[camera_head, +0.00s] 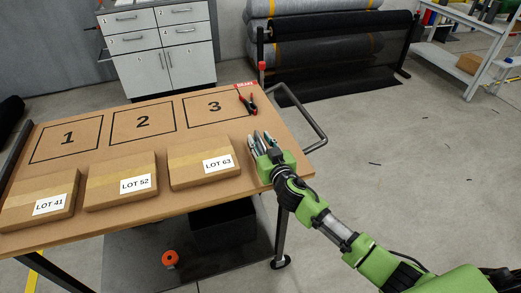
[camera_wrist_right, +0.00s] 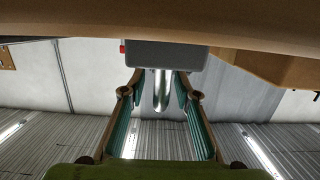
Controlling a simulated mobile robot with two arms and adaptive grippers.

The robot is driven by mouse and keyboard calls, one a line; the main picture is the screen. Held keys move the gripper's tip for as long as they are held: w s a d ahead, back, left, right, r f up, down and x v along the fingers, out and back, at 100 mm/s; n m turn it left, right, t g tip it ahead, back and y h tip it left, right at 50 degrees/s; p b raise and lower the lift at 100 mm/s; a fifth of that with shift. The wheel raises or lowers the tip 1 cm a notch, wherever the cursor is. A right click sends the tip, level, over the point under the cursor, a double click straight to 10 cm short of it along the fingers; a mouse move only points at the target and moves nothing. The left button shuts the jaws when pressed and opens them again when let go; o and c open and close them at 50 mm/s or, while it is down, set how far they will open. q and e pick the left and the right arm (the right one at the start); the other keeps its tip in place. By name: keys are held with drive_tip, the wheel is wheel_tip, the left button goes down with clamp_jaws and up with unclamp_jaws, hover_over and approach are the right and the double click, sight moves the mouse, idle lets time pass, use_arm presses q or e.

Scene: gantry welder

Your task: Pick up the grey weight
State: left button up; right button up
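My right gripper (camera_head: 262,143) reaches over the right edge of the wooden table, beside the box marked LOT 63. In the right wrist view its two teal-lined fingers (camera_wrist_right: 160,78) stand apart, open. A grey block (camera_wrist_right: 165,54), which looks like the grey weight, sits ahead of the fingertips against the table. A shiny metal cylinder (camera_wrist_right: 162,95) projects from it between the fingers, with a visible gap on both sides. In the head view the weight is mostly hidden by the gripper. My left gripper is not in view.
The table (camera_head: 240,187) holds cartons marked LOT 41 (camera_head: 22,212), LOT 52 (camera_head: 110,197) and LOT 63 (camera_head: 190,178), behind them squares 1, 2 and 3. Red-handled pliers (camera_head: 246,101) lie near the back right corner. A metal rail (camera_head: 312,122) borders the right side.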

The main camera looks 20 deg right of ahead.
clamp_jaws()
drive_tip(key=shift+w+r, duration=0.1)
drive_tip(key=shift+r, duration=0.1)
drive_tip(key=shift+r, duration=0.15)
